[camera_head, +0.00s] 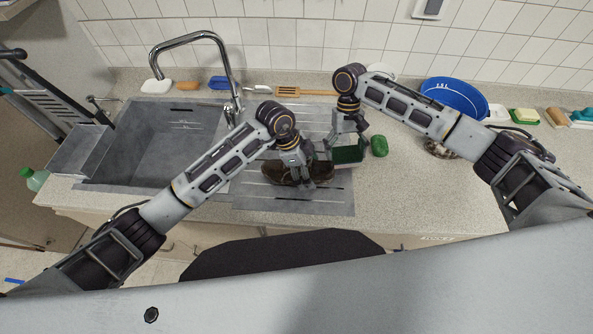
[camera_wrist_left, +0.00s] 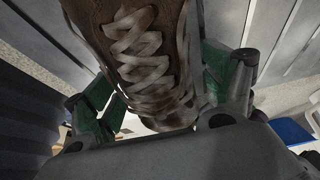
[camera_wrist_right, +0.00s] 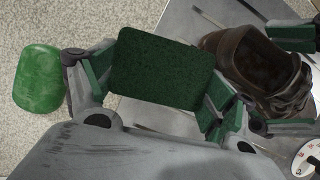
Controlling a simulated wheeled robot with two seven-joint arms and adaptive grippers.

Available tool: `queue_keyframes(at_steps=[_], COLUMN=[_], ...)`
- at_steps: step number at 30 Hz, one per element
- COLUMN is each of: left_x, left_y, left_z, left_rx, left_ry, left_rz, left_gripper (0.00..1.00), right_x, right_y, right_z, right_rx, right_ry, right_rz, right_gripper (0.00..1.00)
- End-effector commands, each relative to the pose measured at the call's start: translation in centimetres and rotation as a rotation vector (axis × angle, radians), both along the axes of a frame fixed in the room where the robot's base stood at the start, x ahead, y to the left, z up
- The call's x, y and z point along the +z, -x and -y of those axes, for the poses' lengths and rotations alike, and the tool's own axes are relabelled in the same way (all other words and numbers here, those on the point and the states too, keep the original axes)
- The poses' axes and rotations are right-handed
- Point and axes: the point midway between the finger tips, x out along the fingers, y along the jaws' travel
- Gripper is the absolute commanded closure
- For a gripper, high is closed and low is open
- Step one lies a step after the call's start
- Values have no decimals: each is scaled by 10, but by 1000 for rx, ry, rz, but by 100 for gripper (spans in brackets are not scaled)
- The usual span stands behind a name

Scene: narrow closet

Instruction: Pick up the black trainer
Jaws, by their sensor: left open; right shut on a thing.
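The trainer (camera_head: 280,172) looks dark brown to black and lies on the grey drainboard, partly covered by my left gripper (camera_head: 303,175) in the head view. The left wrist view shows its pale laces (camera_wrist_left: 142,45) between the two open green-padded fingers, which straddle it; contact cannot be told. The right wrist view shows the shoe's dark opening (camera_wrist_right: 258,55), to the right of my right gripper. My right gripper (camera_head: 347,138) is shut on a dark green scouring pad (camera_wrist_right: 163,70), held beside the shoe.
A green oval soap (camera_head: 379,146) lies right of the held pad. The sink (camera_head: 165,145) and tap (camera_head: 200,38) are to the left. A blue bowl (camera_head: 455,98) and sponges (camera_head: 524,115) stand at the back right. The front right counter (camera_head: 410,200) is clear.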

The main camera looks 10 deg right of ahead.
Motion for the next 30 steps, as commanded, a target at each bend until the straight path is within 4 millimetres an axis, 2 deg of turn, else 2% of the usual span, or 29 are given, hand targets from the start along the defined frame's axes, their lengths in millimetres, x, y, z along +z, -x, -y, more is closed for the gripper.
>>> queue_keyframes(at_steps=[7, 8, 20, 30], left_x=[0, 0, 0, 1], left_y=[0, 0, 0, -1], left_z=[0, 0, 0, -1], left_rx=[0, 0, 0, 0], left_ry=[0, 0, 0, 0], left_rz=[0, 0, 0, 1], left_gripper=[16, 19, 70, 72], right_x=[0, 0, 0, 1], right_y=[0, 0, 0, 0], right_z=[0, 0, 0, 0], right_rx=[0, 0, 0, 0], right_ry=[0, 0, 0, 0], right_rz=[0, 0, 0, 0], right_gripper=[35, 35, 35, 35])
